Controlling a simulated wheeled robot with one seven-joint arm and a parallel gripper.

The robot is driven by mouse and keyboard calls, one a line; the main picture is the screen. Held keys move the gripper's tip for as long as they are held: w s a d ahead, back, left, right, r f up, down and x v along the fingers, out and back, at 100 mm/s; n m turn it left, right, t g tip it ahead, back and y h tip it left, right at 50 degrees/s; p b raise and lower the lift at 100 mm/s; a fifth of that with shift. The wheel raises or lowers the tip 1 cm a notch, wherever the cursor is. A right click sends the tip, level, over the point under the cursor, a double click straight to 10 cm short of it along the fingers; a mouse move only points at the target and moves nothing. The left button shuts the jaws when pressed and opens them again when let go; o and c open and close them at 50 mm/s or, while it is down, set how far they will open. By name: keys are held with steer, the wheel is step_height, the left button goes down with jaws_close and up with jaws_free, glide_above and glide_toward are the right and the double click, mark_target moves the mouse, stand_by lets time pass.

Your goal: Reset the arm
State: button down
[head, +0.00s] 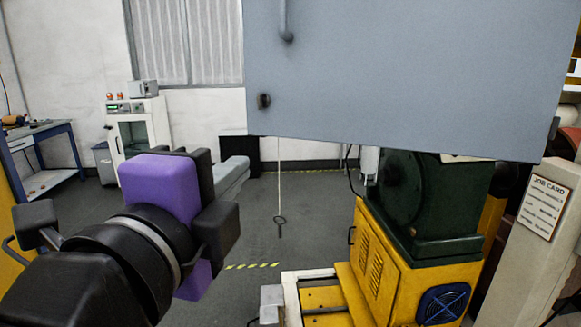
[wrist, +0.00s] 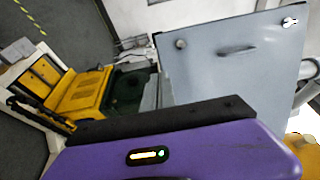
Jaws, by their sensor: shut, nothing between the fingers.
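My gripper (head: 212,203), purple and black, is at the lower left of the head view on my black arm. It is shut and empty, held in the air over the floor. In the wrist view, its purple body with a small lit display and its black front part (wrist: 160,121) fill the lower middle. The fingertips are not clear in either view.
A large grey panel (head: 410,70) with a handle hangs across the upper right. Below it stands a yellow and green machine (head: 400,260). A post with a job card (head: 543,207) is at right. A blue workbench (head: 45,130) and white cabinet (head: 140,130) stand at back left. Grey floor (head: 310,205) shows mid-view.

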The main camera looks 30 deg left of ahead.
step_height(320, 180, up, 5)
steer(key=s+a+n+t+y, duration=0.2)
steer(key=a+n+y, duration=0.15)
steer(key=n, duration=0.25)
steer(key=s+d+f+n+g+y, duration=0.1)
steer(key=d+f+n+y, duration=0.1)
steer(key=d+f+n, duration=0.95)
steer(key=s+d+f+n+g+y, duration=0.1)
steer(key=s+d+f+n+y, duration=0.2)
steer(key=d+f, duration=0.9)
steer(key=s+d+f+m+g+h, duration=0.2)
steer(key=s+d+f+m+h, duration=0.3)
steer(key=s+d+f+h, duration=0.7)
steer(key=s+d+f, duration=0.8)
steer(key=d, duration=0.1)
steer(key=shift+d+f+g, duration=0.2)
steer(key=shift+d+g, duration=0.05)
steer(key=shift+g, duration=0.15)
steer(key=shift+h, duration=0.25)
